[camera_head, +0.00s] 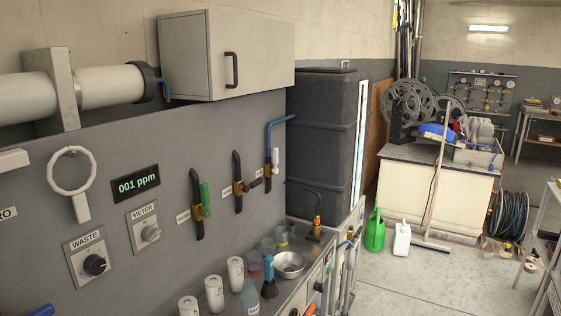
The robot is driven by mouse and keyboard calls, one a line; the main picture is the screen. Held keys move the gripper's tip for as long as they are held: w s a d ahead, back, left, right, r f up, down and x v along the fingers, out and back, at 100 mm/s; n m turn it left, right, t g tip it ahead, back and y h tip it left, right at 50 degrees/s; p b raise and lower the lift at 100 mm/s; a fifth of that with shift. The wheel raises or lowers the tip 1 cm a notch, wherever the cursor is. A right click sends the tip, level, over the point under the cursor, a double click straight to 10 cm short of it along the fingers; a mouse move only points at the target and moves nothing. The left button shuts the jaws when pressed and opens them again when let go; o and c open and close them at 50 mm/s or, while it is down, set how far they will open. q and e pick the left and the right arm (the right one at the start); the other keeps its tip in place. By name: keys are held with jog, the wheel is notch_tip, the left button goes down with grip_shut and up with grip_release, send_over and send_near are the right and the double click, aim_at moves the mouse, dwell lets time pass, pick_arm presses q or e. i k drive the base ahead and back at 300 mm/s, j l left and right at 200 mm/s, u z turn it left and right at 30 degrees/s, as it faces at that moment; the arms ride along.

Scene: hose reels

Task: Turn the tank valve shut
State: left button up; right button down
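A tall dark grey tank (320,135) stands at the back end of the counter. A small brass valve (317,222) with an orange top stands on the counter near the tank's foot. On the grey wall panel are three brass-bodied pipe valves: one with a green handle (205,199), one with a dark handle (240,188), and one with a white handle (275,160) under a blue pipe beside the tank. Their labels are too small to read, so I cannot tell which one is the tank valve. Neither of my grippers is in view.
A WASTE knob (95,265) and METER knob (150,233) are on the panel. A cabinet (225,55) overhangs. A green can (375,230) stands on the otherwise partly clear floor.

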aim_at(275, 169)
jog(key=z, duration=0.8)
jog(key=i, duration=0.8)
jog(key=i+l+u, duration=0.15)
jog(key=i, duration=0.7)
jog(key=i+l, duration=0.1)
jog(key=i, duration=0.7)
